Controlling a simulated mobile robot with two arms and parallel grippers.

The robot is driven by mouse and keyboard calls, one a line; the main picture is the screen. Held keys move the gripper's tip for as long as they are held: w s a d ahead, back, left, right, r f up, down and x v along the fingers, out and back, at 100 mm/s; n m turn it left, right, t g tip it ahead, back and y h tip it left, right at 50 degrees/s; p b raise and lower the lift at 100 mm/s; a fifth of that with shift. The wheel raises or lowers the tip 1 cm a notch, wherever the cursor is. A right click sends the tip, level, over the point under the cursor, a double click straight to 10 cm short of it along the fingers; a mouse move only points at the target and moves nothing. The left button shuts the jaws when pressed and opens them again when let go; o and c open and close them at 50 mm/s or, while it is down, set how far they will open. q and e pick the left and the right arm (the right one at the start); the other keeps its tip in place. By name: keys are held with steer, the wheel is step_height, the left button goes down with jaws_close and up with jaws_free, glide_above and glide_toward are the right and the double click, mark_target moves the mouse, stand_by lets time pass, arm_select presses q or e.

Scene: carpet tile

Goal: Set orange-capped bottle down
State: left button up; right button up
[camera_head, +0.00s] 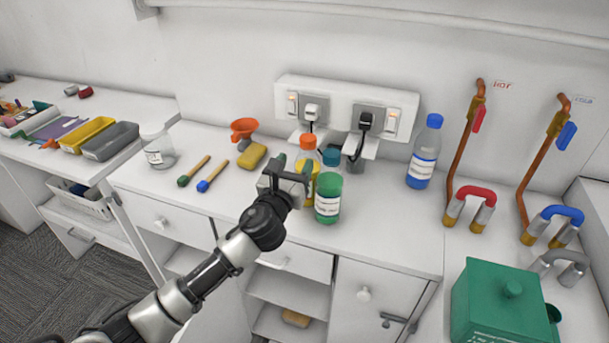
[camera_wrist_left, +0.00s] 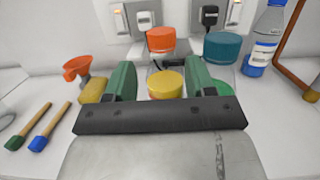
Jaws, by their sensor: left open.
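The orange-capped bottle (camera_head: 307,143) stands upright on the white counter below the wall sockets; only its upper part shows, and its body is largely hidden. Its orange cap (camera_wrist_left: 161,40) also shows beyond the fingers in the left wrist view. My left gripper (camera_head: 293,172) is open in front of it, its green fingers apart. A yellow cap (camera_wrist_left: 165,84) appears between the fingers in the left wrist view; I cannot tell whether they touch it. The orange cap is clear of both fingers. My right gripper is not in view.
A teal-capped bottle (camera_head: 331,158) and a green bottle (camera_head: 327,199) crowd close on the right. A sponge (camera_head: 252,156), an orange funnel (camera_head: 243,130) and two brushes (camera_head: 211,174) lie left. A blue-capped bottle (camera_head: 424,153) stands right, with bare counter before it.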

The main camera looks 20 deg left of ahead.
mark_target(305, 145)
arm_select(q)
steer(key=shift+w+d+r+p, duration=0.1)
steer(key=shift+w+r+p, duration=0.1)
steer(key=shift+w, duration=0.95)
steer(key=shift+w+d+r+p, duration=0.1)
steer(key=shift+w+r+p, duration=0.15)
steer(key=shift+w, duration=0.95)
steer(key=shift+w+d+r+p, duration=0.1)
steer(key=shift+w+r+p, duration=0.1)
steer(key=shift+w, duration=0.95)
steer(key=shift+a, duration=0.1)
jaws_close()
